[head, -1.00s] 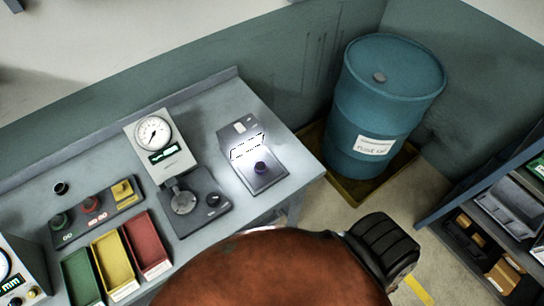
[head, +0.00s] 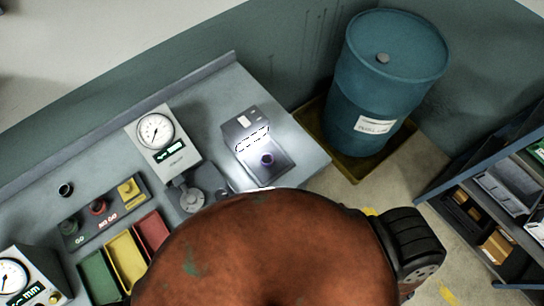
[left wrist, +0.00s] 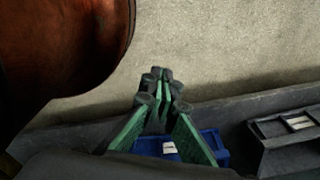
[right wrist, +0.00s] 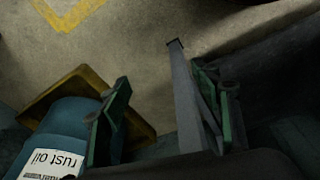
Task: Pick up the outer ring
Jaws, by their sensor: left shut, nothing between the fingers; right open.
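I cannot make out the outer ring with certainty. A small dark ring-like piece (head: 65,190) lies on the bench behind the gauge block, and another dark round piece (head: 267,159) sits on the lit stand. My left gripper (left wrist: 160,74) is shut and empty in the left wrist view, with a blue bin (left wrist: 210,145) beyond it. My right gripper (right wrist: 168,84) is open in the right wrist view. A grey post (right wrist: 186,105) shows between its fingers; its distance is unclear. Neither gripper shows in the head view.
A dial gauge stand (head: 165,140), a lit stand (head: 245,128) and green, yellow (head: 126,260) and red bins crowd the bench (head: 215,95). A blue drum (head: 380,90) stands right of it; a shelf (head: 490,215) is far right. A large rust-red rounded form hides the lower middle.

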